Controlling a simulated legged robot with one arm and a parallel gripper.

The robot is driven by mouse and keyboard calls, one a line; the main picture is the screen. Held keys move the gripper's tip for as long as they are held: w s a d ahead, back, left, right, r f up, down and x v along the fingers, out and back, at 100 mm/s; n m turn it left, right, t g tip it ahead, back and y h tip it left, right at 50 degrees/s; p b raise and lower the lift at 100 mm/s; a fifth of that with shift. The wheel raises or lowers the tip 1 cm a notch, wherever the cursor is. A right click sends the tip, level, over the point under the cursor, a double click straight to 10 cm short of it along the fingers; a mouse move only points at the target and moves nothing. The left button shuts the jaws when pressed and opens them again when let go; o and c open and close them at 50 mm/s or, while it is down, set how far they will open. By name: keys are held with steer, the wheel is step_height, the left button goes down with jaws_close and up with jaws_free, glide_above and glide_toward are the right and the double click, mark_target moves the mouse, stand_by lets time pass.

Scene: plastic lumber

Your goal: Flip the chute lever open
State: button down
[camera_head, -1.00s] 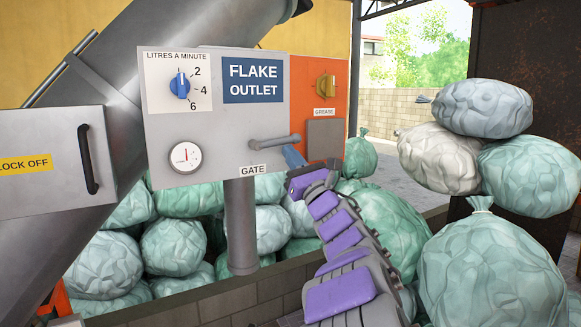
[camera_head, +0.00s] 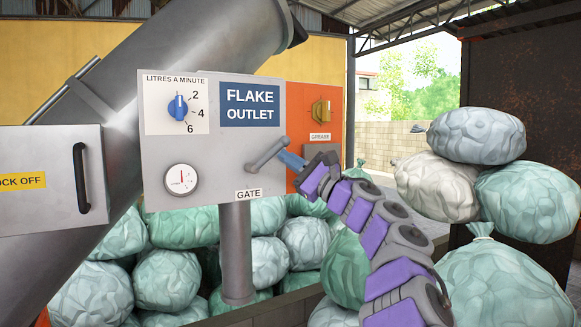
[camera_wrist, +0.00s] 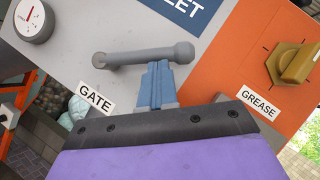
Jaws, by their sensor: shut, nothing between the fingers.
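The grey lever (camera_head: 266,155) sits above the GATE label (camera_head: 248,194) on the grey FLAKE OUTLET panel (camera_head: 215,150). In the head view it slants up to the right from its pivot. My gripper (camera_head: 288,157) is shut and empty, with its blue fingers at the lever's right part. In the wrist view the lever (camera_wrist: 143,56) runs across just beyond the tips of my gripper (camera_wrist: 157,68). The tips appear to touch or nearly touch its underside, close to the knobbed right end.
An orange panel (camera_head: 301,104) with a yellow GREASE knob (camera_head: 320,111) adjoins on the right. A blue dial (camera_head: 178,107) and a round gauge (camera_head: 181,181) are on the grey panel. A black-handled box (camera_head: 50,200) is at left. Stuffed green bags (camera_head: 530,200) stand at right and below.

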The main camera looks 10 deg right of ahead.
mark_target(279, 143)
steer(key=r+n+g+p, duration=0.2)
steer(key=n, duration=0.1)
steer(key=shift+s+a+r+n+y, duration=0.1)
steer(key=shift+a+n+y, duration=0.2)
steer(key=shift+y, duration=0.1)
steer(key=n+g+p, duration=0.1)
steer(key=a+r+n+p, duration=0.1)
steer(key=shift+s+r+n+g, duration=0.1)
steer(key=shift+r+n+g, duration=0.05)
steer(key=shift+n+g, duration=0.2)
steer(key=shift+s+a+r+n+g+h+p, duration=0.2)
steer(key=shift+a+n+g+h+p, duration=0.25)
steer(key=shift+n+p, duration=0.35)
steer(key=shift+r, duration=0.1)
steer(key=shift+a+r, duration=0.15)
steer(key=shift+a, duration=0.2)
steer(key=shift+s, duration=0.1)
